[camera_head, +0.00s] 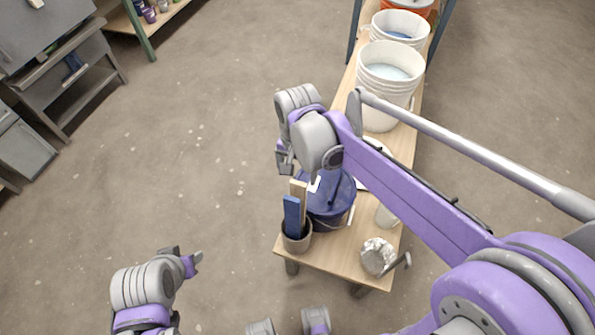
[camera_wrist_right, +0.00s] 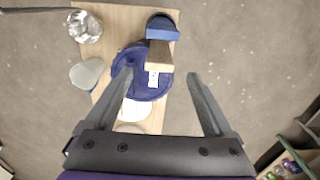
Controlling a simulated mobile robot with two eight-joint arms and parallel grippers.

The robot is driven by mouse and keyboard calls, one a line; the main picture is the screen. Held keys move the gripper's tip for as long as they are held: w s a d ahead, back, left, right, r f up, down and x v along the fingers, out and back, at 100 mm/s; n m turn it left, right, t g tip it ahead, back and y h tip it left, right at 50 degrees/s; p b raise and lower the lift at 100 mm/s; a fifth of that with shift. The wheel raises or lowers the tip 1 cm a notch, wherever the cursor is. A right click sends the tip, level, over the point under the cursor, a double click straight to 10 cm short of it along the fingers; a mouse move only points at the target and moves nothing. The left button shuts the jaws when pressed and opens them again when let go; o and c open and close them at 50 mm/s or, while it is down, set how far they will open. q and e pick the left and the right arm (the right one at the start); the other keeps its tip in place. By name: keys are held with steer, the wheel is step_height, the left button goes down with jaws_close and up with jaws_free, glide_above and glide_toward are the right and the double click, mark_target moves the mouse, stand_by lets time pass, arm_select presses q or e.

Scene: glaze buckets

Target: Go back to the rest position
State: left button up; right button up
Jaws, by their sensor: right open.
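My right gripper (camera_head: 285,162) reaches in from the right in the head view, above the bench and beside the dark blue lidded bucket. In the right wrist view the right gripper (camera_wrist_right: 158,78) has its fingers spread wide with nothing between them; the blue bucket (camera_wrist_right: 133,88) and a wooden block-like handle (camera_wrist_right: 159,55) lie below, beyond the fingertips. My left gripper (camera_head: 190,262) is at the lower left of the head view over bare floor, small and side-on; I cannot tell if it is open.
The wooden bench (camera_head: 345,258) carries a cup (camera_head: 297,242) with blue and wooden handles, a silvery jar (camera_head: 377,256), the blue bucket and white buckets (camera_head: 390,82) farther back. Grey cabinets (camera_head: 60,75) and a shelf stand at upper left. Floor between is clear.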

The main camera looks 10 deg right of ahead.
steer(key=shift+r, duration=0.1)
stand_by(0.5)
steer(key=s+d+n+t, duration=0.2)
steer(key=s+d+n, duration=0.1)
steer(key=s, duration=0.4)
steer(key=s+d+f+n+t, duration=0.1)
steer(key=s+d+n+t, duration=0.2)
steer(key=s, duration=0.4)
steer(key=shift+d+f+n+p, duration=0.25)
steer(key=shift+d+n+p, duration=0.15)
steer(key=shift+d+p, duration=0.1)
